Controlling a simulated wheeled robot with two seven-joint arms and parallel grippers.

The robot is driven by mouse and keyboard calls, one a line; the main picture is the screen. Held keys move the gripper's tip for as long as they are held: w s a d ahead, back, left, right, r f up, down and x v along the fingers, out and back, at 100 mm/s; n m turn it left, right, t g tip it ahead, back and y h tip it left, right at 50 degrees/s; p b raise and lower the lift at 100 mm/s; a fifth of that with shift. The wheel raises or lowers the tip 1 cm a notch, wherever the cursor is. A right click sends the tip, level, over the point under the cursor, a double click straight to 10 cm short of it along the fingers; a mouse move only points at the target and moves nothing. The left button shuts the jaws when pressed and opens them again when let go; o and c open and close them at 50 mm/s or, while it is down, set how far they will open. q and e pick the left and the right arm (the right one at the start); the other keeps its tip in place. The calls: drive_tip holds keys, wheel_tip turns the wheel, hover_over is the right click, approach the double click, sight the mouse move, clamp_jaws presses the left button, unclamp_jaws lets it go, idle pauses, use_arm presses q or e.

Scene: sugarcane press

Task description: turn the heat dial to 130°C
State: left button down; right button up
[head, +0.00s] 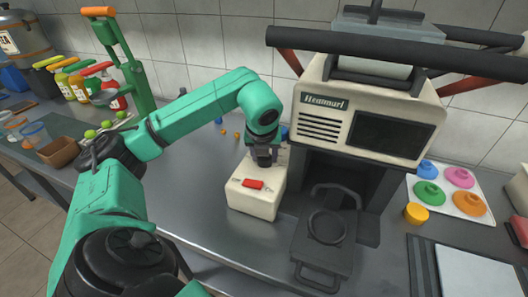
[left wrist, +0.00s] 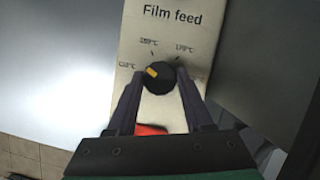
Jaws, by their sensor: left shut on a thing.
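The heat dial (left wrist: 160,77) is a round black knob with an orange mark, on the cream control box (left wrist: 190,30) under the words "Film feed". The mark points up and left, between the far-left label and the upper-left label. The small temperature labels are hard to read, and the right one is partly hidden. My left gripper (left wrist: 158,82) is shut on the dial, one finger on each side. In the head view my left gripper (head: 264,162) is at the back of the box top and hides the dial. My right gripper is not in view.
A red switch (head: 253,184) is on the box in front of the gripper. The sealing machine (head: 355,115) stands close at the right, with a dark cup holder tray (head: 322,245) in front. Colored lids (head: 430,193) lie farther right.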

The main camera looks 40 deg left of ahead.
use_arm(q)
drive_tip(key=shift+n, duration=0.6)
drive_tip(key=shift+c, duration=1.5)
unclamp_jaws()
drive_tip(key=shift+g, duration=0.3)
